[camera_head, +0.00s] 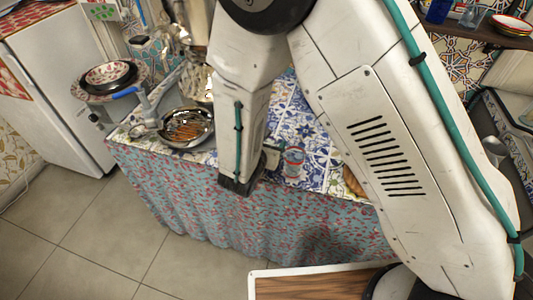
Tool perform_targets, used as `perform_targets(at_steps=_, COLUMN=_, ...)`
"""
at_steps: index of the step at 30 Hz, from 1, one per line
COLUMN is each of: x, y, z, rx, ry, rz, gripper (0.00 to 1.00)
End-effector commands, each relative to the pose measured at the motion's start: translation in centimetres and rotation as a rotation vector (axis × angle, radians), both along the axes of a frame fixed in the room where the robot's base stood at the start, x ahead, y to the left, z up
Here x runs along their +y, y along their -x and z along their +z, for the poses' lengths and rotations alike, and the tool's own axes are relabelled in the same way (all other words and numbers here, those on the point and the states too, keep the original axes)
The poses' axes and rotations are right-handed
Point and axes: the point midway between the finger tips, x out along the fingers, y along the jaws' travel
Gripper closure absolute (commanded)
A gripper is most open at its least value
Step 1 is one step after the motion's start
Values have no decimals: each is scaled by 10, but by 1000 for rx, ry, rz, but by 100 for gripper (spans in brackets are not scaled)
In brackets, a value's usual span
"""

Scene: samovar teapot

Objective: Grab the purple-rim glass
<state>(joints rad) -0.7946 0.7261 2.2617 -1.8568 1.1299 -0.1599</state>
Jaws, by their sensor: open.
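A small clear glass (293,163) with a coloured rim stands upright on the blue-and-white patterned tabletop (312,178), near its front edge. It looks like the purple-rim glass, though it is too small here to be sure of the rim colour. My gripper (241,185) is open, to the left of the glass and at the table's front edge in the picture. A gap shows between it and the glass. My forearm hides much of the tabletop behind and to the right.
A metal bowl (186,129) with brown food is left of my gripper. Behind it stands a shiny samovar (196,45). A brown item (353,182) lies right of the glass, partly hidden by my arm. The floor at lower left is clear.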

Motion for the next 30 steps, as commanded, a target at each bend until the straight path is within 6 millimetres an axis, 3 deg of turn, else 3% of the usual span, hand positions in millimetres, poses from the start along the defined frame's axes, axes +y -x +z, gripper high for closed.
perform_targets(at_steps=4, x=0, y=0, z=0, rx=0, ry=0, rz=0, gripper=36)
perform_targets(at_steps=8, x=0, y=0, z=0, rx=0, ry=0, rz=0, gripper=69)
perform_targets(at_steps=9, x=0, y=0, z=0, rx=0, ry=0, rz=0, gripper=74)
perform_targets(at_steps=22, x=0, y=0, z=3, rx=-1, ry=0, rz=0, gripper=74)
perform_targets(at_steps=30, x=0, y=0, z=18, rx=-2, ry=-2, rz=-1, gripper=74)
